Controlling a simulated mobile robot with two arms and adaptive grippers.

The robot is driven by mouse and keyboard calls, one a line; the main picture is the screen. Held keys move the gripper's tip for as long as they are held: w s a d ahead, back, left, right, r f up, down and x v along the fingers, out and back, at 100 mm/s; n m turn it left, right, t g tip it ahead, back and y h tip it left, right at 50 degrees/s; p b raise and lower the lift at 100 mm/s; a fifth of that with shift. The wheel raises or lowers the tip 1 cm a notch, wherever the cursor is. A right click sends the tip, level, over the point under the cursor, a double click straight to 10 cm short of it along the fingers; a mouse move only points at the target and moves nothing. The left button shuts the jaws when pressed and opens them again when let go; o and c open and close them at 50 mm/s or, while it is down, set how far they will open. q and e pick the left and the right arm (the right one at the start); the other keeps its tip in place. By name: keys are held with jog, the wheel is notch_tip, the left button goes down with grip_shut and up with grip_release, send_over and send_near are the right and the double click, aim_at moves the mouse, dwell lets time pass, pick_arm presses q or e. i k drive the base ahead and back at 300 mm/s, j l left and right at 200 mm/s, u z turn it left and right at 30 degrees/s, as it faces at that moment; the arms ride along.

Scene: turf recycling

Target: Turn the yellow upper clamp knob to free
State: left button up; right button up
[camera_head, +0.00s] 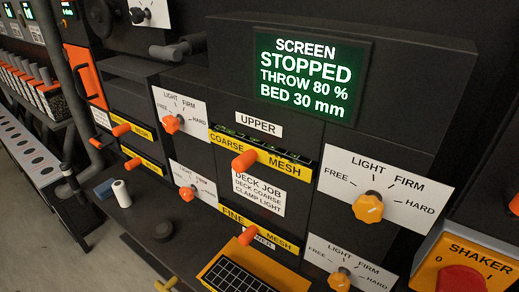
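The yellow upper clamp knob (368,208) is on a white dial plate (338,197) at the right, below the lit screen. The plate is marked FREE, LIGHT, FIRM and HARD, from left over the top to right. A small grey part shows at the knob's upper edge, but I cannot tell for sure which mark the knob points to. A second yellow knob (340,280) sits on a similar plate lower down, cut by the bottom edge. I see neither of my grippers clearly in this view, and nothing is touching the upper knob.
The screen (310,75) reads STOPPED, THROW 80 %, BED 30 mm. Orange-red knobs (171,124) (187,193) sit on dials to the left. Orange handles (244,160) (248,235) stick out at the mesh decks. A red SHAKER knob (462,279) is at bottom right.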

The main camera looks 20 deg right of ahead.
aim_at(368, 209)
jog(key=l+z, duration=0.25)
jog(key=z, duration=0.15)
jog(key=k+l+z, duration=0.1)
jog(key=l+z, duration=0.3)
jog(key=j, duration=0.1)
